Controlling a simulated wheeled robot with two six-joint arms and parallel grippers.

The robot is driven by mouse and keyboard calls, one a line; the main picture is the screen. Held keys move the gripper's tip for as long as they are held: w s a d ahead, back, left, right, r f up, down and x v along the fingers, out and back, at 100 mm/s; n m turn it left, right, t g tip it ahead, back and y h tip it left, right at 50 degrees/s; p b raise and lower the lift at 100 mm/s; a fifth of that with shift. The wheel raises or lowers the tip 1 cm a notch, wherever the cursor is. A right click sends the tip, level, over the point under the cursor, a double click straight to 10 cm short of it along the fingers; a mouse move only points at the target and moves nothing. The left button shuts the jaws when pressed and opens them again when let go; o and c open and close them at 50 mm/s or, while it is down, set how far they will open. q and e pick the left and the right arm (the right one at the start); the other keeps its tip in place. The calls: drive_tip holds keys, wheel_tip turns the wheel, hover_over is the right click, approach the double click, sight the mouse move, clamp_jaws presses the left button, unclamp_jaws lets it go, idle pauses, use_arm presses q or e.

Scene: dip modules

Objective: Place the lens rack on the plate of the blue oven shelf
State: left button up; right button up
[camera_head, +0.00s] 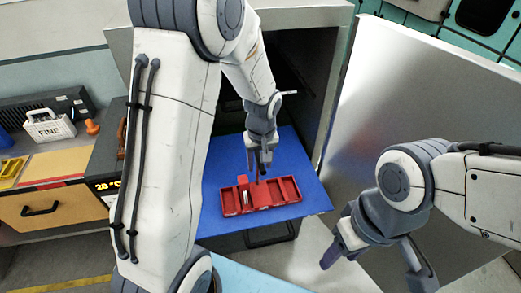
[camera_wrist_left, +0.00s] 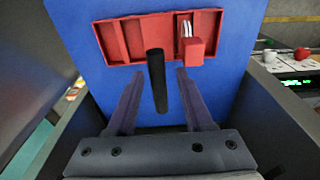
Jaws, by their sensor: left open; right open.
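The red lens rack (camera_head: 231,204) sits on the blue plate (camera_head: 222,166) of the oven shelf, in front of the open oven. It has several compartments, and a pale lens-like piece stands in one. In the left wrist view the rack (camera_wrist_left: 128,39) lies flat on the blue plate (camera_wrist_left: 85,12), beyond the fingertips. A black upright post (camera_wrist_left: 156,80) shows between the left fingers, apparently the rack's handle. My left gripper (camera_head: 260,163) is open above the rack, its fingers on either side of the post. My right gripper (camera_head: 378,268) is open and empty, right of the shelf.
The oven's open metal door (camera_head: 385,95) stands to the right of the shelf. At the left, a bench with a drawer (camera_head: 55,205) holds a white box marked FINE (camera_head: 50,128), an orange knob (camera_head: 92,127) and a yellow tray (camera_head: 10,170).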

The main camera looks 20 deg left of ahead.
use_arm(q)
drive_tip(key=r, duration=0.5)
drive_tip(key=r+b, duration=0.1)
drive_tip(key=r, duration=0.2)
drive_tip(key=shift+s+d+r, duration=0.3)
drive_tip(key=shift+s, duration=0.1)
drive_tip(key=shift+r, duration=0.15)
drive_tip(key=shift+s+d+r, duration=0.1)
drive_tip(key=shift+s+d, duration=0.15)
drive_tip(key=shift+d, duration=0.1)
drive_tip(key=s+d+r+m+h, duration=0.1)
drive_tip(key=s+d+m, duration=0.6)
drive_tip(key=s+d, duration=0.3)
drive_tip(key=s+d+f+m+b, duration=0.1)
drive_tip(key=s+f+m, duration=0.1)
drive_tip(key=s, duration=0.4)
drive_tip(key=s+d+f+m+g+b, duration=0.1)
drive_tip(key=s+d+f+m+b, duration=0.1)
drive_tip(key=s+m, duration=0.3)
drive_tip(key=shift+s+h+b, duration=0.3)
drive_tip(key=shift+s+h, duration=0.1)
drive_tip(key=shift+s, duration=0.25)
drive_tip(key=shift+c, duration=0.4)
